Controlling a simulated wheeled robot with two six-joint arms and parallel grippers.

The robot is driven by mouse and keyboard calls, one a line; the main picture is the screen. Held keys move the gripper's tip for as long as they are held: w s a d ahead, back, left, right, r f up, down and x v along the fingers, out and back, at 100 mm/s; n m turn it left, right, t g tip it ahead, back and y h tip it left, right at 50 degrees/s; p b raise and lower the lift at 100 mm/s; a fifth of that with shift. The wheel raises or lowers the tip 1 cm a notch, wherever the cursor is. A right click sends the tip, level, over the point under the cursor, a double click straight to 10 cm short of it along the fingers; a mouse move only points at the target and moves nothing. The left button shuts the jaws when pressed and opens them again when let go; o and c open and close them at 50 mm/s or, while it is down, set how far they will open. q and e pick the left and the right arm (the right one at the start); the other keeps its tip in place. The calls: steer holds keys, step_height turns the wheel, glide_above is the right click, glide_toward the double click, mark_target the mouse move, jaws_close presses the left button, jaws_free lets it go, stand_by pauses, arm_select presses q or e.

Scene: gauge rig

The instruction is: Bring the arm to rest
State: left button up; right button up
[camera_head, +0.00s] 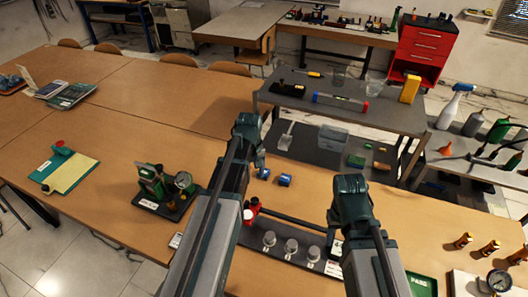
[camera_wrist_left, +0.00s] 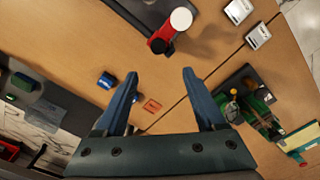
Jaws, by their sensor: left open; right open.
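My left gripper (camera_head: 254,143) is above the wooden table near its far edge. In the left wrist view its two blue fingers (camera_wrist_left: 160,82) are spread apart with nothing between them. My right gripper (camera_head: 350,190) is further right, over the table beside the rig. Its fingertips are hard to make out, and no held object shows. The gauge rig's dark base (camera_head: 273,247) with silver round fittings and a red part (camera_head: 251,209) lies between my arms, partly hidden by them. The red part also shows in the left wrist view (camera_wrist_left: 160,40).
Two small blue pieces (camera_head: 285,180) lie near the left gripper. A green device with a gauge (camera_head: 182,181) stands left of my left arm. Brass fittings (camera_head: 463,241) and a green tray (camera_head: 421,285) lie right. A grey cart (camera_head: 338,92) stands behind. The left table is mostly clear.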

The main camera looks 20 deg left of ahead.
arm_select(q)
steer(key=s+d+f+m+b, duration=0.3)
steer(key=s+d+m, duration=0.3)
steer(key=d, duration=0.4)
steer(key=s+d+f+m+y+b, duration=0.1)
steer(key=s+d+f+m+b, duration=0.1)
steer(key=s+d+m, duration=0.4)
steer(key=s+d+b, duration=0.1)
steer(key=s+d, duration=0.1)
steer(key=d, duration=0.2)
steer(key=shift+s+f, duration=0.25)
steer(key=shift+f, duration=0.15)
